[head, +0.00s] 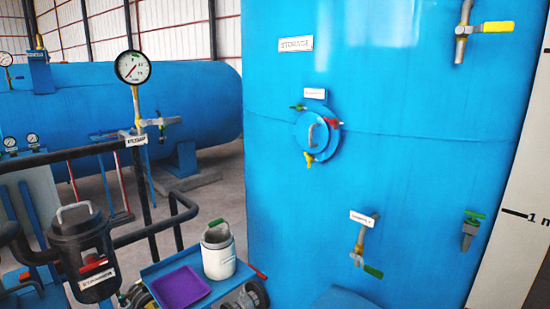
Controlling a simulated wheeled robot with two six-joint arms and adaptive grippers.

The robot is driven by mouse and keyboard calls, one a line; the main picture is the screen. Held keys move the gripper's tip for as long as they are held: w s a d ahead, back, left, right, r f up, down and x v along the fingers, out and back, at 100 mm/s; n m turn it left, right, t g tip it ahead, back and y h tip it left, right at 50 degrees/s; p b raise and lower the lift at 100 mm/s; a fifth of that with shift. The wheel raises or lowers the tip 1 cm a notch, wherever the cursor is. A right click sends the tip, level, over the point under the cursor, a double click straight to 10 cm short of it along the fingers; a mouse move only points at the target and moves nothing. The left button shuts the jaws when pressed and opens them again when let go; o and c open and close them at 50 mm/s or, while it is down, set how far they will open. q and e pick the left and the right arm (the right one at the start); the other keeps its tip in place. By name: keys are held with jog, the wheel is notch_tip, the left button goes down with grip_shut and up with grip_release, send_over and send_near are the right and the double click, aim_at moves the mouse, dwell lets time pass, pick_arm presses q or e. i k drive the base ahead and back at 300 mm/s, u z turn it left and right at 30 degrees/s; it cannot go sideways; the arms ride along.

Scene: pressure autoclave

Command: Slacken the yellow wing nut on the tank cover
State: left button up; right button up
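The large blue storage tank (400,130) fills the right half of the head view. A round blue cover (309,144) with a grey handle sits on its front wall. The yellow wing nut (309,159) is at the cover's lower edge. A red wing nut (333,122) is at its upper right and a green one (298,107) at its upper left. I cannot tell how tight any of them is. Neither of my grippers shows in the head view.
Below the cover, a tap with a green handle (373,271) sticks out of the tank. At the lower left are a blue cart with a purple tray (180,288) and a white canister (218,252), a black strainer (85,250), pipes and a pressure gauge (133,67).

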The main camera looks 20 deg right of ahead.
aim_at(309, 159)
jog(key=z, duration=0.5)
jog(key=i, duration=1)
jog(key=z, duration=0.8)
